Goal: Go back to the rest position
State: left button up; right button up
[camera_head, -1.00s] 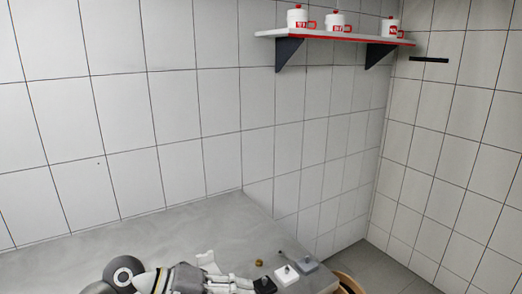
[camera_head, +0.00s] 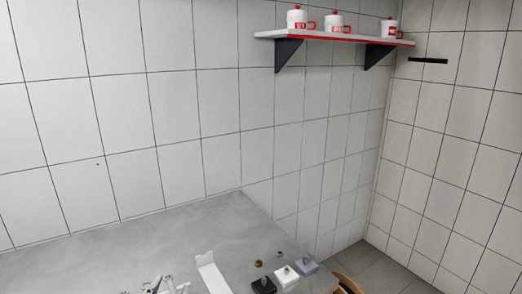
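Grey metallic parts (camera_head: 166,285) show at the bottom edge, left of the white bracket. They look like the fingers of my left gripper, but they are cut off by the frame and too small to be sure. I cannot tell whether they are open or shut, and I see nothing held. The rest of the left arm is out of the picture. My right gripper is not in view.
The grey table (camera_head: 150,232) holds a white angled bracket (camera_head: 212,273), a black block (camera_head: 263,286), a white block (camera_head: 287,276), a grey block (camera_head: 306,265) and a small brass piece (camera_head: 258,264). Its back is clear. A wall shelf (camera_head: 335,36) carries white-and-red mugs (camera_head: 297,20).

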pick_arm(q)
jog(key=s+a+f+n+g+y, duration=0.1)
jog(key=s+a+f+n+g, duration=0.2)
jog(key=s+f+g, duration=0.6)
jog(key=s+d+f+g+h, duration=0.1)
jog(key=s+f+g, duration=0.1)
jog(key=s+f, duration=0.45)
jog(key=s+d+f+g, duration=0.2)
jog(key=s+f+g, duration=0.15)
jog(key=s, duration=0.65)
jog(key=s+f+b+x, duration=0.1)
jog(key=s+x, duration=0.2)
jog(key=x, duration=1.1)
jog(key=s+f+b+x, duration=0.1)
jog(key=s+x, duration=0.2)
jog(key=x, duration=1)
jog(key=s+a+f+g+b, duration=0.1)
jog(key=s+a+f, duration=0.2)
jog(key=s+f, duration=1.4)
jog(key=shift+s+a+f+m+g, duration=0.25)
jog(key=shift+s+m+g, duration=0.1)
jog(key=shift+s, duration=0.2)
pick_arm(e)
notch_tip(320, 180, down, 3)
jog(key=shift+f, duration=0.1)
